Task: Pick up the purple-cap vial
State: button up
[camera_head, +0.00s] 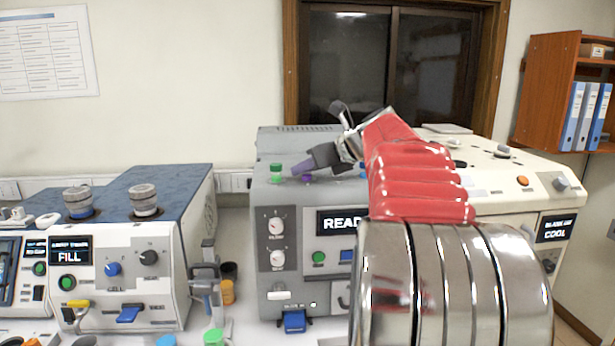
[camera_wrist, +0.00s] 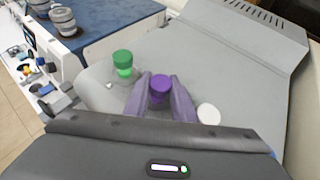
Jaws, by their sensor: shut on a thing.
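The purple-cap vial (camera_wrist: 160,88) stands between my gripper's two fingers in the wrist view, on top of the grey machine. My gripper (camera_wrist: 160,98) is shut on it. In the head view my gripper (camera_head: 308,167) reaches down to the top of the grey machine, and a little of the purple cap (camera_head: 306,179) shows below the fingertips. The vial's lower part is hidden, so I cannot tell whether it is lifted.
A green-cap vial (camera_wrist: 122,62) stands left of my gripper and a white cap (camera_wrist: 208,114) sits close to the right finger. The grey READ machine (camera_head: 284,237) is beneath. The FILL machine (camera_head: 128,283) stands to the left and the COOL machine (camera_head: 522,205) to the right.

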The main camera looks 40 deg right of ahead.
jog(key=shift+r, duration=0.1)
jog(key=shift+c, duration=0.2)
notch_tip(320, 180, up, 10)
jog(key=shift+f, duration=0.1)
dwell(0.3)
dwell(0.6)
